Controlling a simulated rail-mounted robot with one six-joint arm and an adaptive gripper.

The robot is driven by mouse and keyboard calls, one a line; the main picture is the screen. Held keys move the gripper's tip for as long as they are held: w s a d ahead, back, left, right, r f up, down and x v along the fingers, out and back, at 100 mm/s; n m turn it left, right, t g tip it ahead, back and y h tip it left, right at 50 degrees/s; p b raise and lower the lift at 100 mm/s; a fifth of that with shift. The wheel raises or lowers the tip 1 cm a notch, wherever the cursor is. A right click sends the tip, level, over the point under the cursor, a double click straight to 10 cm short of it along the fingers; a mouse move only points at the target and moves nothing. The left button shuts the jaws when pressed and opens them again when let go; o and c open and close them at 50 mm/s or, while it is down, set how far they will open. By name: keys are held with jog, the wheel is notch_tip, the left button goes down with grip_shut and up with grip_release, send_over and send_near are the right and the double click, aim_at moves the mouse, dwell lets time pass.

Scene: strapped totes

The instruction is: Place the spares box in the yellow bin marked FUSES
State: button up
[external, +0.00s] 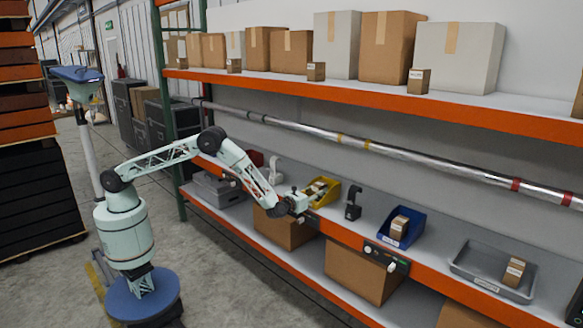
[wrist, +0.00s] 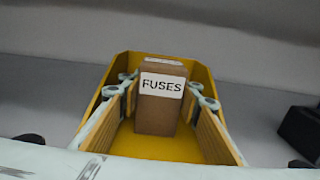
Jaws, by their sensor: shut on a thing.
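The yellow bin (external: 320,201) stands on the lower shelf, and its walls also frame the wrist view (wrist: 188,68). A brown box (wrist: 160,116) with a white label reading FUSES stands upright inside the bin, between my fingers. It also shows in the bin in the external view (external: 315,188). My gripper (external: 299,199) is at the bin's front, and in the wrist view my gripper (wrist: 163,86) reaches inside with one finger on each side of the box. The jaws are shut on the box. Finger contact is hard to make out. No label reading SPARES is legible.
To the right on the shelf are a black device (external: 352,207), a blue bin (external: 411,233) holding a box (external: 399,228) and a grey tray (external: 467,273) holding another box (external: 514,271). A white device (external: 275,172) stands left. A metal pipe (external: 390,152) runs above.

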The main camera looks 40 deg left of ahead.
dwell(0.3)
jog(key=o, duration=0.9)
jog(key=shift+f, duration=0.1)
jog(key=shift+s+a+r, duration=0.1)
jog(key=shift+s+r, duration=0.1)
jog(key=shift+s, duration=0.2)
jog(key=shift+s+a+p, duration=0.3)
jog(key=shift+s, duration=1.55)
jog(key=shift+s+a+p, duration=0.3)
jog(key=shift+s+a, duration=0.05)
jog(key=shift+s, duration=1.45)
jog(key=shift+s+a+p, duration=0.3)
jog(key=shift+s, duration=1.55)
